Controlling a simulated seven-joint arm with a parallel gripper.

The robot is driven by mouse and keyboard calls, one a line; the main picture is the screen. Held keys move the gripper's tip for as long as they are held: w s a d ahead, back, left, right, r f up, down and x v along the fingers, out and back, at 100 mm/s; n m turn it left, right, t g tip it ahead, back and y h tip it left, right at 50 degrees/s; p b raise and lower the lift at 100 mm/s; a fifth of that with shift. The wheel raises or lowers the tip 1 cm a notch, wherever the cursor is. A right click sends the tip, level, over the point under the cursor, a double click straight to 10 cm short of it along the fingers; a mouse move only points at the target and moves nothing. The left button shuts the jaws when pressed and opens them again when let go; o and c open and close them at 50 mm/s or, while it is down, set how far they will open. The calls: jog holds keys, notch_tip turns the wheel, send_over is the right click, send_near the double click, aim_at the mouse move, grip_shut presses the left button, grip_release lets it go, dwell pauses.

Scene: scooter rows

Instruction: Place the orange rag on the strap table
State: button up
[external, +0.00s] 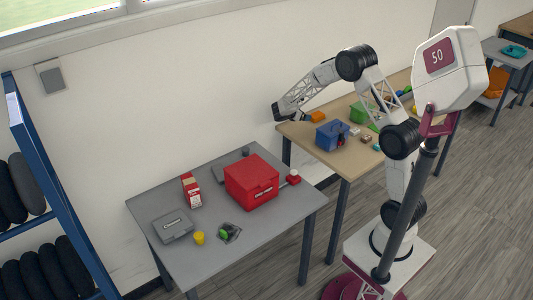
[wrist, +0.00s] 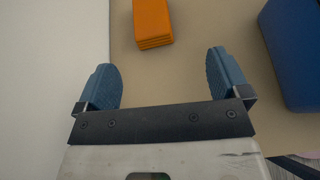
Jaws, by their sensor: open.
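The orange rag (wrist: 153,22), a folded layered block, lies on the tan table (wrist: 185,80) at the top of the wrist view. In the external view it is the small orange item (external: 317,116) near the tan table's left end. My gripper (wrist: 162,78) is open with nothing between its blue fingers, and the rag lies ahead of the fingertips, apart from them. In the external view my gripper (external: 279,112) is above the tan table's left edge, left of the rag. No table is visibly labelled as the strap table.
A blue box (external: 332,135) stands close right of the rag. A grey table (external: 265,225) holds a red box (external: 252,182), a red carton (external: 191,190), a grey case (external: 173,227) and a yellow cup (external: 199,238). The wall is close behind my gripper.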

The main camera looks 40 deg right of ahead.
jog(key=s+a+r+m+y, duration=0.35)
jog(key=s+r, duration=0.45)
jog(key=s, duration=0.4)
jog(key=s+a+r+m+y, duration=0.25)
jog(key=s+r+m, duration=0.25)
jog(key=s+r, duration=0.6)
jog(key=s+a+m+t+y, duration=0.1)
jog(key=s+a+m+y, duration=0.2)
jog(key=s, duration=1.1)
jog(key=s+a+m+t+y, duration=0.1)
jog(key=s+a+m+y, duration=0.3)
jog(key=s, duration=1)
jog(key=shift+s+a+r+m+t, duration=0.4)
jog(key=shift+a+m, duration=0.55)
jog(key=shift+a, duration=0.2)
